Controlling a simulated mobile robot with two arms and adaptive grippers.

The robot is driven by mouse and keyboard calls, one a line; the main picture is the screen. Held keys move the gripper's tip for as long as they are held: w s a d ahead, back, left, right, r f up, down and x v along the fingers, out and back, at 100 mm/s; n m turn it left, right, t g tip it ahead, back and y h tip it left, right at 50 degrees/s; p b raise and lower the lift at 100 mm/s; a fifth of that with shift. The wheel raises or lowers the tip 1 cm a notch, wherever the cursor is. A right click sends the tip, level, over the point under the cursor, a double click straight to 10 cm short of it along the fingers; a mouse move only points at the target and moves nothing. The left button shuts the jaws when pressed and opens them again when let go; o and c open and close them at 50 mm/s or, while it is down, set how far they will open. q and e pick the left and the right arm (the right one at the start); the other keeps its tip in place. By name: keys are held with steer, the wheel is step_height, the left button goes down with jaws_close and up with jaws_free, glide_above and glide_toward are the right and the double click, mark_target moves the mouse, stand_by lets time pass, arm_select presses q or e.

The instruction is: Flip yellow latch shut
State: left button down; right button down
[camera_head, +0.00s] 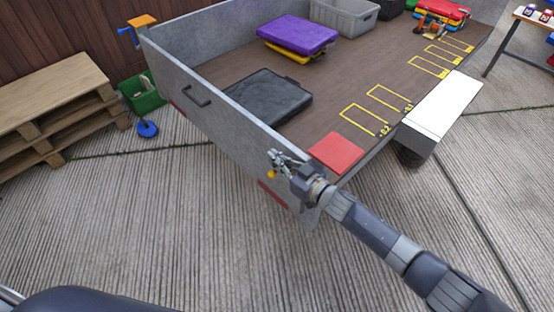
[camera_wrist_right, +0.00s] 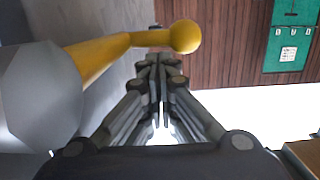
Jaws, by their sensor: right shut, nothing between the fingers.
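The yellow latch (camera_wrist_right: 103,55) is a lever with a round knob, coming out of a grey round hub at the left of the right wrist view. Its knob lies just beyond and slightly right of the fingertips of my right gripper (camera_wrist_right: 160,62). I cannot tell if they touch. In the head view my right gripper (camera_head: 275,158) is at the near end of the trailer's grey side panel (camera_head: 222,108), shut and empty. A small yellow bit of the latch (camera_head: 271,174) shows just below it. The rest of the latch is hidden there. My left gripper is out of view.
A red square (camera_head: 336,153) lies on the trailer bed beside my right gripper. A black case (camera_head: 266,96), a purple case (camera_head: 297,33) and a grey crate (camera_head: 343,16) stand further back. A wooden pallet (camera_head: 45,95) and green crate (camera_head: 143,94) stand left. Ground in front is clear.

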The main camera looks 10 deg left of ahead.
steer(key=shift+d, duration=0.1)
steer(key=v, duration=1.2)
